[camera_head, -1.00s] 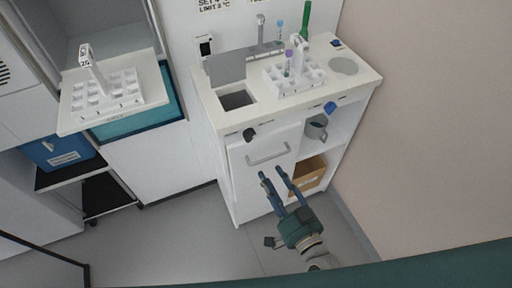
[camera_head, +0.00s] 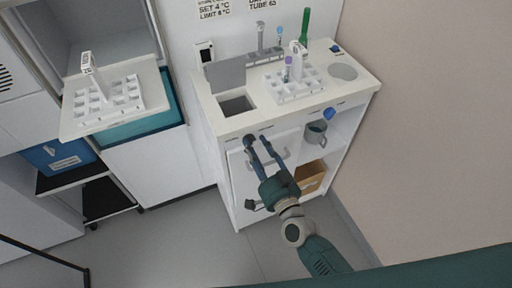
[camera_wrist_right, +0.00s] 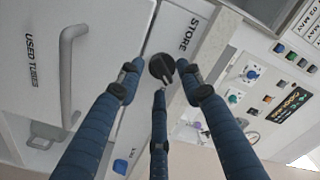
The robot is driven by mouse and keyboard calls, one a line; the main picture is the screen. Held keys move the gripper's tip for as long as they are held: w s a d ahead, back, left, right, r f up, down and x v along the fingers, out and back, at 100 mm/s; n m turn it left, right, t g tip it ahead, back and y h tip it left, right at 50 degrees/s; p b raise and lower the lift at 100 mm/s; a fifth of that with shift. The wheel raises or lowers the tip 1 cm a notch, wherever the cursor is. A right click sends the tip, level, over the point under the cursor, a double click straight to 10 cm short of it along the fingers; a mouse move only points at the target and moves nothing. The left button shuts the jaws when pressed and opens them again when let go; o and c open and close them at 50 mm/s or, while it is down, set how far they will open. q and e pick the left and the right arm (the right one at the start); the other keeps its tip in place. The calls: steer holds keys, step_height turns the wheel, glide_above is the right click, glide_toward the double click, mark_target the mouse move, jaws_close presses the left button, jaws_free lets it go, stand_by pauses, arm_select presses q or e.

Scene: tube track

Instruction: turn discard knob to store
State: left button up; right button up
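The dark discard knob (camera_wrist_right: 161,67) shows in the right wrist view on the white cabinet front, beside the printed word STORE (camera_wrist_right: 189,35). My right gripper (camera_wrist_right: 158,76) has its blue fingers spread on either side of the knob, with the third finger below it. The fingers look open, and I cannot tell whether any touches the knob. In the head view my right gripper (camera_head: 259,142) reaches the upper left of the cabinet front, and its fingertips largely cover the knob. My left gripper is not in view.
The cabinet door has a grey handle (camera_wrist_right: 67,75) and USED TUBES lettering. A blue knob (camera_head: 329,113) sits further right, above a hanging mug (camera_head: 315,132). The countertop holds a white tube rack (camera_head: 293,88) and a square opening (camera_head: 236,105). A wall stands on the right.

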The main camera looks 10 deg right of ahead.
jaws_close()
stand_by(0.3)
steer(key=shift+r+n+p, duration=0.2)
steer(key=shift+n+p, duration=0.8)
steer(key=shift+n, duration=0.3)
steer(key=n+p, duration=0.2)
steer(key=n, duration=0.1)
steer(key=shift+n, duration=0.3)
steer(key=n+p, duration=0.1)
steer(key=n, duration=0.3)
steer(key=shift+a+r+n, duration=0.1)
steer(key=shift+n, duration=0.2)
steer(key=n+p, duration=0.1)
steer(key=n, duration=0.4)
steer(key=shift+s+a, duration=0.1)
